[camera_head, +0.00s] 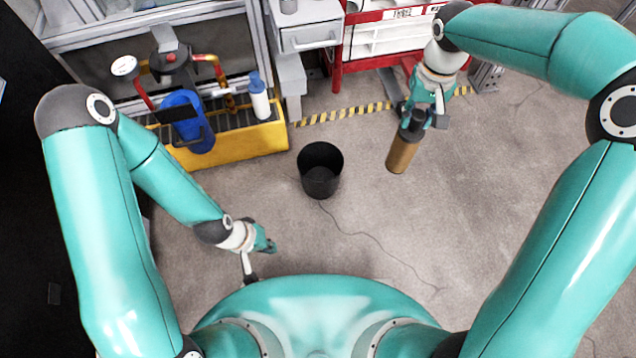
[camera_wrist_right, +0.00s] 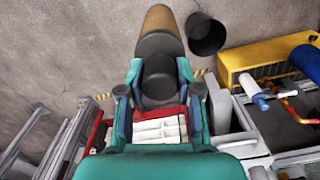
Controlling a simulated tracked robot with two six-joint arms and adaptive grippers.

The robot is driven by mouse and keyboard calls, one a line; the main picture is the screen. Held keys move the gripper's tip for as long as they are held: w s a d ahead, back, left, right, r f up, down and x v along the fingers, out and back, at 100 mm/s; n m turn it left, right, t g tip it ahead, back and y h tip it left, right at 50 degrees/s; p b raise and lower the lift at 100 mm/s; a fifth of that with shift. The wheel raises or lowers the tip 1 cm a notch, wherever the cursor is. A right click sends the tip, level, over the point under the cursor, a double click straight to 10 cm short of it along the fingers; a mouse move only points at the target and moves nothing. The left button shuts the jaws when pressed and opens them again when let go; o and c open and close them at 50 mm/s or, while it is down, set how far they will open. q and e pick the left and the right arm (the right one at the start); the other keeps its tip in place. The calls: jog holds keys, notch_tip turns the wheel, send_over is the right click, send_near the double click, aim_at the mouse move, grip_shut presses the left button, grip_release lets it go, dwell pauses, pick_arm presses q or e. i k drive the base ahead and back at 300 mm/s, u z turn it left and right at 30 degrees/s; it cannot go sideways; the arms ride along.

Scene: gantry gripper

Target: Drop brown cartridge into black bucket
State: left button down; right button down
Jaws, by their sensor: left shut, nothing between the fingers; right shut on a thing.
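The brown cartridge (camera_head: 402,153) has a dark cap and hangs tilted from my right gripper (camera_head: 416,116), which is shut on its capped end. The cartridge is above the floor, to the right of the black bucket (camera_head: 320,170) in the head view and apart from it. The bucket stands upright on the floor with its open mouth up. In the right wrist view the cartridge (camera_wrist_right: 160,28) sticks out beyond my right gripper (camera_wrist_right: 158,85), with the bucket (camera_wrist_right: 206,36) just to its right. My left gripper (camera_head: 262,262) is shut and empty, low and left of the bucket.
A yellow tray (camera_head: 235,145) with a blue cylinder (camera_head: 188,120), a white-blue bottle (camera_head: 259,97) and red piping stands left of the bucket. A red shelf unit (camera_head: 385,35) and grey drawers (camera_head: 308,38) are behind. Floor between bucket and cartridge is clear.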

aim_at(320, 174)
jog(key=k, duration=1.5)
jog(key=u, duration=0.55)
jog(key=i, duration=2.25)
jog(key=z, duration=1.3)
